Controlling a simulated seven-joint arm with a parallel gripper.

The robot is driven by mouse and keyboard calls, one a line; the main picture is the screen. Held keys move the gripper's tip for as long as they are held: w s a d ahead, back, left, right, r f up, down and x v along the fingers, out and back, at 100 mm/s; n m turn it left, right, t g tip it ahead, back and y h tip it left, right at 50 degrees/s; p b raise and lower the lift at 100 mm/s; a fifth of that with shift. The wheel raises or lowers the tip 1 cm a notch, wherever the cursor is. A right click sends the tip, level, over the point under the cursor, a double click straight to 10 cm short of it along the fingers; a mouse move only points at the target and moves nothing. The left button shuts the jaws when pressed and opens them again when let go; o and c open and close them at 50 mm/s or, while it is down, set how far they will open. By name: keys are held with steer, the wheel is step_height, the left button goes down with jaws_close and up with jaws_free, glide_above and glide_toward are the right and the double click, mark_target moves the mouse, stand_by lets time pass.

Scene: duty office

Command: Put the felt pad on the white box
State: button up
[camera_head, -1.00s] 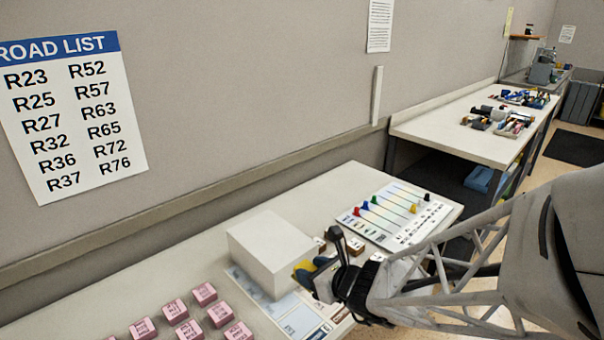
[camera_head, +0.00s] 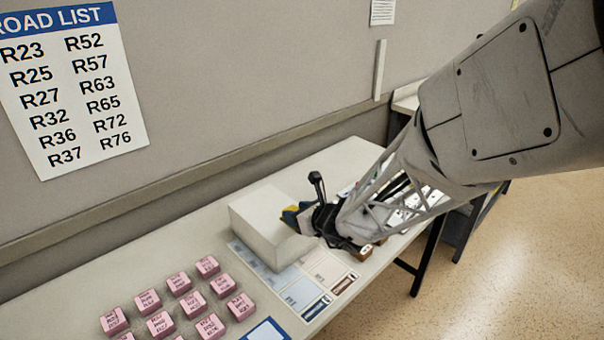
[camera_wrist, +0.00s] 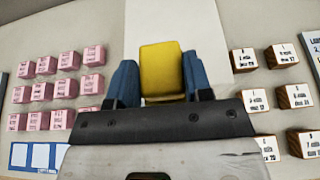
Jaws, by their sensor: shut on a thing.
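The white box (camera_head: 262,212) stands on the table in the head view; a pale white surface beyond my fingers in the wrist view (camera_wrist: 175,22) looks like it. My gripper (camera_wrist: 160,82) has blue fingers closed on the two sides of a yellow block-shaped piece (camera_wrist: 162,68), which I take for the felt pad. In the head view the gripper (camera_head: 297,216) and a sliver of the yellow piece (camera_head: 289,219) overlap the box's right upper edge. I cannot tell whether the pad touches the box. My wrist hides part of the box's right side.
Several pink labelled blocks (camera_head: 180,283) stand on the table (camera_head: 90,296) left of the box. Several white-topped wooden blocks (camera_wrist: 286,54) stand on the other side in the wrist view. Printed sheets (camera_head: 302,291) lie in front of the box. The wall is behind.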

steer(key=shift+w+a+f, duration=0.1)
steer(key=shift+w+a, duration=0.15)
steer(key=shift+w, duration=0.45)
steer(key=shift+w+a+f, duration=0.1)
steer(key=shift+w+a, duration=0.1)
steer(key=shift+w, duration=0.45)
steer(key=shift+f, duration=1.7)
steer(key=shift+f, duration=0.15)
steer(key=o, duration=0.9)
steer(key=shift+s+d+r, duration=0.1)
steer(key=shift+r, duration=0.1)
steer(key=shift+v, duration=5.9)
